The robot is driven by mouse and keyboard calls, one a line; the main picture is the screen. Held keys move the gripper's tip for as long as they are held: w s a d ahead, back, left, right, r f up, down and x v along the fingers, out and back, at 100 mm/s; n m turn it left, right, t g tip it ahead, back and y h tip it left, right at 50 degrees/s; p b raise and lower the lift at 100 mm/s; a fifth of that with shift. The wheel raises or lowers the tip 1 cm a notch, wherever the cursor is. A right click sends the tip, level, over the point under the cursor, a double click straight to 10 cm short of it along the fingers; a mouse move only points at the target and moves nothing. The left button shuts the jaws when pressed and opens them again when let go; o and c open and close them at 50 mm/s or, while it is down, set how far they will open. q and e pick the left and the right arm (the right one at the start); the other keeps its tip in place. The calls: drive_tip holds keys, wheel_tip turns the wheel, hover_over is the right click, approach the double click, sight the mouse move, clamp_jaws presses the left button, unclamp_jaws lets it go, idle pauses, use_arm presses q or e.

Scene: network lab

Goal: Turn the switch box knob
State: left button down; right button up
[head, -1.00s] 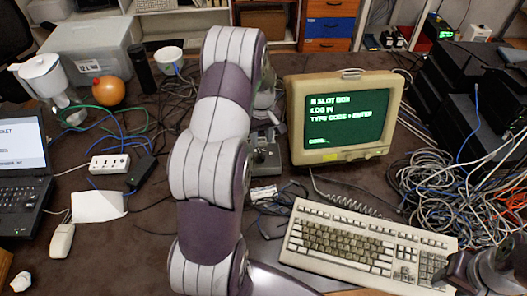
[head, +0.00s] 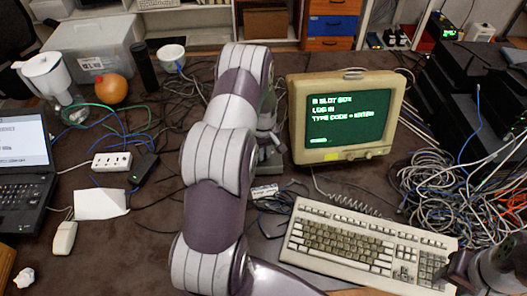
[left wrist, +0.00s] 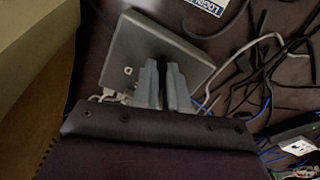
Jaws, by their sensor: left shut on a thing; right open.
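The switch box (left wrist: 135,48) is a grey box in the left wrist view, standing at an angle under my left gripper. In the head view only part of it (head: 271,160) shows, between my left arm and the monitor. My left gripper (left wrist: 162,72) is at the box's face, with its grey fingers shut on the knob. The fingers hide the knob, so its angle cannot be told. In the head view my left arm covers most of the left gripper (head: 267,142). My right gripper (head: 458,270) is partly in view at the lower right, open and away from the box.
A beige monitor (head: 341,117) stands just right of the switch box. A keyboard (head: 366,246) lies in front of it. Tangled cables (head: 455,190) fill the right side, and loose cables lie around the box. A laptop (head: 22,165) and power strip (head: 112,162) are at left.

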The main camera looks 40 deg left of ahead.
use_arm(q)
drive_tip(key=shift+m, duration=0.3)
drive_tip(key=m, duration=0.3)
drive_tip(key=shift+s+a+m, duration=0.1)
drive_tip(key=shift+a+m, duration=0.05)
drive_tip(key=shift+m, duration=0.25)
drive_tip(key=m, duration=0.3)
drive_tip(key=shift+a+m, duration=0.15)
drive_tip(key=shift+m, duration=0.15)
drive_tip(key=m, duration=0.4)
drive_tip(key=shift+a, duration=0.2)
drive_tip(key=shift+a+m, duration=0.1)
drive_tip(key=shift+m, duration=1.7)
drive_tip(key=shift+r+m, duration=0.1)
drive_tip(key=shift+m, duration=0.2)
drive_tip(key=c, duration=1.2)
unclamp_jaws()
drive_tip(key=shift+o, duration=0.2)
wheel_tip(320, 180, up, 13)
drive_tip(key=b, duration=0.1)
drive_tip(key=shift+f, duration=0.2)
